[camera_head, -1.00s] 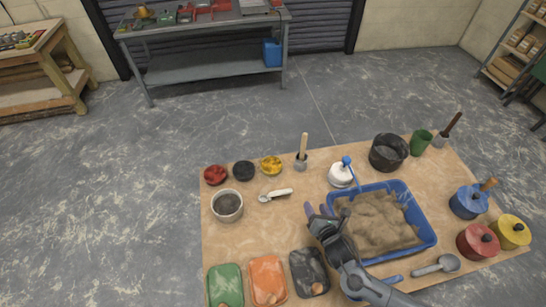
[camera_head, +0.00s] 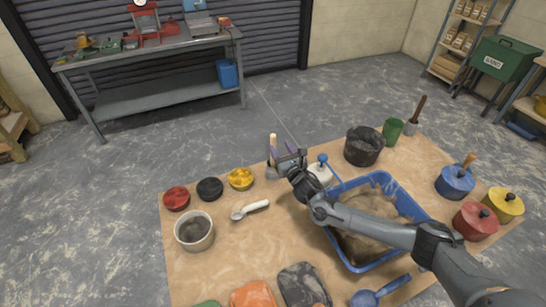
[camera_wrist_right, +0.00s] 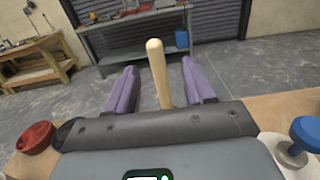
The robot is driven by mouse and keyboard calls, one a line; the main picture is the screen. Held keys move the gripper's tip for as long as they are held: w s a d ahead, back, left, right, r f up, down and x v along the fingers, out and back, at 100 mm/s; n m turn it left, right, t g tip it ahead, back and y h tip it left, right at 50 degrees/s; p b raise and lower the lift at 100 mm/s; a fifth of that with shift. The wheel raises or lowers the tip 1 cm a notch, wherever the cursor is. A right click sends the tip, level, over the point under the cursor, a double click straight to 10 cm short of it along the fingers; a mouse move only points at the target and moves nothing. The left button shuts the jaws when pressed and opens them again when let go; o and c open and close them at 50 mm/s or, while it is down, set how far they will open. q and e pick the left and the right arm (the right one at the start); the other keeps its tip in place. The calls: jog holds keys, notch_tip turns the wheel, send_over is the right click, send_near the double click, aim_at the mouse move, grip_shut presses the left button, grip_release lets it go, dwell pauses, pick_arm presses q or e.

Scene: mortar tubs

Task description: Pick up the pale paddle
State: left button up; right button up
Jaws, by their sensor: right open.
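The pale paddle (camera_head: 273,141) stands upright near the far edge of the brown mat, its light wooden handle up and its grey lower part partly hidden by my gripper. My right gripper (camera_head: 280,154) is open around the handle in the head view. In the right wrist view the handle (camera_wrist_right: 158,72) rises between the two purple fingers of my right gripper (camera_wrist_right: 160,80), with gaps on both sides. Its lower part is hidden there behind the gripper body. My left gripper is not in view.
A white pot with a blue knob (camera_head: 320,173) stands just right of the gripper. The blue sand tub (camera_head: 378,181) lies under my right forearm. A yellow bowl (camera_head: 241,179) is to the left. A dark-handled paddle (camera_head: 417,111) stands farther right.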

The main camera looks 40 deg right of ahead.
aim_at(275, 141)
jog(key=shift+b+x, duration=0.5)
jog(key=shift+x, duration=2.6)
jog(key=shift+a, duration=0.2)
jog(key=shift+c, duration=0.3)
grip_shut()
